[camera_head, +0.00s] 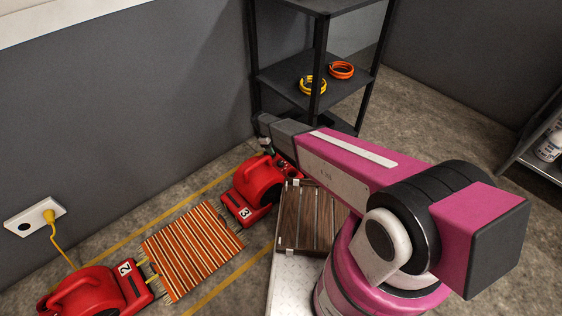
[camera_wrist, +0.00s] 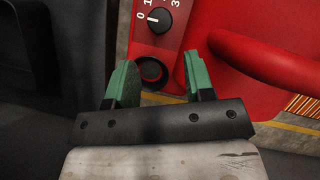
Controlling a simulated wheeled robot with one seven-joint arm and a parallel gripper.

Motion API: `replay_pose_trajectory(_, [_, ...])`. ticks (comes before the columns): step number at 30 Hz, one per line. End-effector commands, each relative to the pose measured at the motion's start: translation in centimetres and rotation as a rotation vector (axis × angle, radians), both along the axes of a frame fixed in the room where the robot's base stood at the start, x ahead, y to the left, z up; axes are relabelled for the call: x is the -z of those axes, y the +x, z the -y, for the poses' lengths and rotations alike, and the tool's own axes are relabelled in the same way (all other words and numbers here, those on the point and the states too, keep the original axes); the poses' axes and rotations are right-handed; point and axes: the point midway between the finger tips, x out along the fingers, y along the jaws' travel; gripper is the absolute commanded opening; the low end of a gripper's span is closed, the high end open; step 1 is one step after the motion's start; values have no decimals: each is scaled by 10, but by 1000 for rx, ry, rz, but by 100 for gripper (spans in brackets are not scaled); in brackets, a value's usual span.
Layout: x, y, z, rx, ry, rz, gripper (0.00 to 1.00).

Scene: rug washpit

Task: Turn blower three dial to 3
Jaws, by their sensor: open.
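Blower three (camera_head: 240,183) is a red unit on the floor beside the wall, marked with a white 3 label. My arm reaches over it and my gripper is above its far end. A dark round fitting (camera_wrist: 152,70) shows between the fingers; the dial lies beyond the fingertips, towards the picture's top.
A red handle (camera_wrist: 265,60) curves close to the right finger. Blower two (camera_head: 95,292) and a striped rug (camera_head: 192,250) lie to the left. A black shelf (camera_head: 287,75) with coiled hoses stands behind, and a slatted wooden piece (camera_head: 308,222) is beside blower three.

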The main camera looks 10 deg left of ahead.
Motion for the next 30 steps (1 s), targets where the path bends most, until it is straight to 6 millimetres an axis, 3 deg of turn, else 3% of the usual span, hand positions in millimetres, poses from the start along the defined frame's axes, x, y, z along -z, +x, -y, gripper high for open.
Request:
replay_pose_trajectory(15, [77, -10, 31, 2, -1, 0, 48])
replay_pose_trajectory(21, [91, -12, 37, 3, 1, 1, 48])
replay_pose_trajectory(30, [93, -13, 38, 3, 1, 1, 48])
